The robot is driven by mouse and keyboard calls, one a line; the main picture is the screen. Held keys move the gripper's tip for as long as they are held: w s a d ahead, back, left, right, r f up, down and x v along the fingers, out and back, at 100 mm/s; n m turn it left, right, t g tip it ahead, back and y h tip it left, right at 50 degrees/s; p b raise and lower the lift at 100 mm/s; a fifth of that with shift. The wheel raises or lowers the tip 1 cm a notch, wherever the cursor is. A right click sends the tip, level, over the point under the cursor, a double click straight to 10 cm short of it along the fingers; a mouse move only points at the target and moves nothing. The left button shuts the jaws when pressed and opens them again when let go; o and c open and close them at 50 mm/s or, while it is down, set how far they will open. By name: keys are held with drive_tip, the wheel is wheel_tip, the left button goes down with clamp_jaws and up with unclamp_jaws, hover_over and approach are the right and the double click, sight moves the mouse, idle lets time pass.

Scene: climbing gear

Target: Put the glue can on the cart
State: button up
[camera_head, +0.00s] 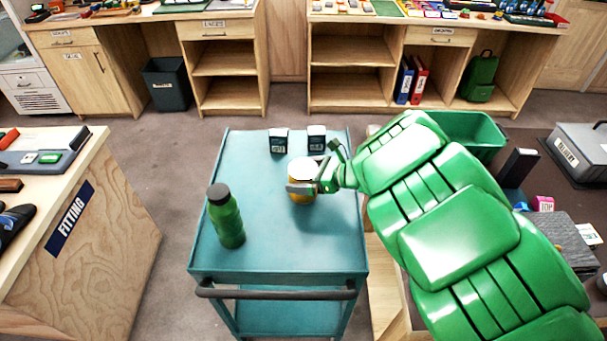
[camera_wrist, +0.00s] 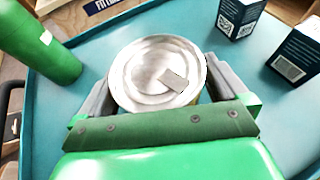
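The glue can (camera_head: 302,168), with a pale round lid and a yellowish body, is over the middle of the teal cart (camera_head: 265,250). In the wrist view its silver lid (camera_wrist: 150,72) fills the space between the fingers. My gripper (camera_head: 306,187) reaches in from the right, with one finger on each side of the can. The fingers (camera_wrist: 160,84) appear to touch its sides, so it looks shut on the can. The can is upright; whether its base rests on the cart top is hard to tell.
A green bottle (camera_head: 226,217) stands on the cart's left part, with two small dark boxes (camera_head: 279,141) (camera_head: 316,139) at its back. A fitting counter (camera_head: 100,215) is at left. A green bin (camera_head: 468,128) is beyond my arm.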

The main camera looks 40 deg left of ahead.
drive_tip(key=shift+d+r, duration=0.1)
drive_tip(key=shift+r, duration=0.05)
drive_tip(key=v, duration=1.2)
